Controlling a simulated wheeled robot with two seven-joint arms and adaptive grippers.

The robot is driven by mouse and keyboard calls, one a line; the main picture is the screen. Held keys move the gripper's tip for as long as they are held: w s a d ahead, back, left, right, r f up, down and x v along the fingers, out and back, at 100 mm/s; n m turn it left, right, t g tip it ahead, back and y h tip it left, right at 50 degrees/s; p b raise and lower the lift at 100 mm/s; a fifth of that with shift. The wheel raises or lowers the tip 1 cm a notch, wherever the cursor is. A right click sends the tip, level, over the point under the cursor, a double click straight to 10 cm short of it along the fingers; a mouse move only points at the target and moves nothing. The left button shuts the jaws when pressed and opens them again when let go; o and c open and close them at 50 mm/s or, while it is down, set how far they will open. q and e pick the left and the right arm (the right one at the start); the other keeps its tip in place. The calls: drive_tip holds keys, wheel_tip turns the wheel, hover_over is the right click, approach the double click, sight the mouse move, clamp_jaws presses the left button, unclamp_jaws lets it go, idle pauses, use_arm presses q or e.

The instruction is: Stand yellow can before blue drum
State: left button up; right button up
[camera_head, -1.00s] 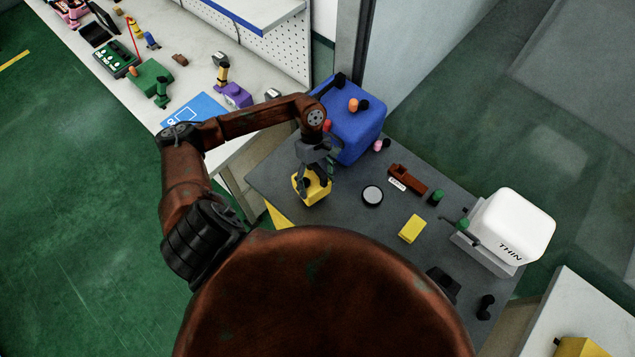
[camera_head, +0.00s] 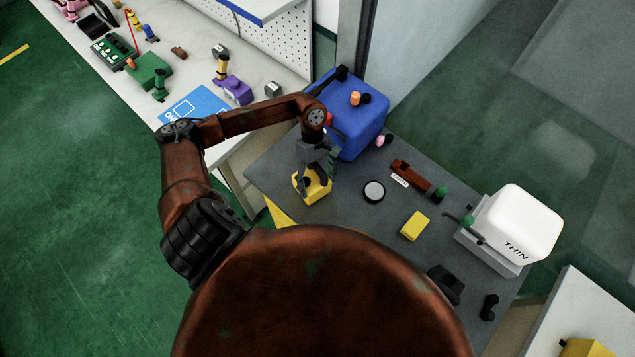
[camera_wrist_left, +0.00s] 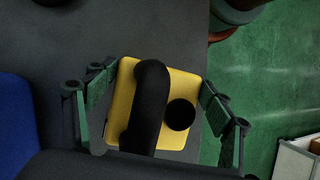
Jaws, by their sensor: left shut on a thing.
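The yellow can (camera_head: 318,192) has a black handle and round black cap. It is at the left part of the dark grey bench top, in front of the blue drum (camera_head: 368,128) and apart from it. My left gripper (camera_head: 316,174) comes down over the can and is shut on it. In the left wrist view the fingers (camera_wrist_left: 155,108) lie on both sides of the yellow can (camera_wrist_left: 183,85), with the drum (camera_wrist_left: 15,120) at the left edge. I cannot tell whether the can's base touches the bench. My right gripper is not in view.
The grey bench (camera_head: 350,215) also carries a round disc (camera_head: 374,191), a yellow block (camera_head: 415,226), a brown tool (camera_head: 411,174) and a white THIN container (camera_head: 522,222). Black parts (camera_head: 445,283) lie near its front. A lighter bench (camera_head: 205,60) with several items stands at left.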

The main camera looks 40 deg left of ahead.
use_arm(q)
drive_tip(key=shift+f+b, duration=0.35)
drive_tip(key=o, duration=1.5)
drive_tip(key=shift+o, duration=0.6)
drive_tip(key=shift+f, duration=0.1)
drive_tip(key=shift+r, duration=0.25)
drive_tip(key=shift+r, duration=0.35)
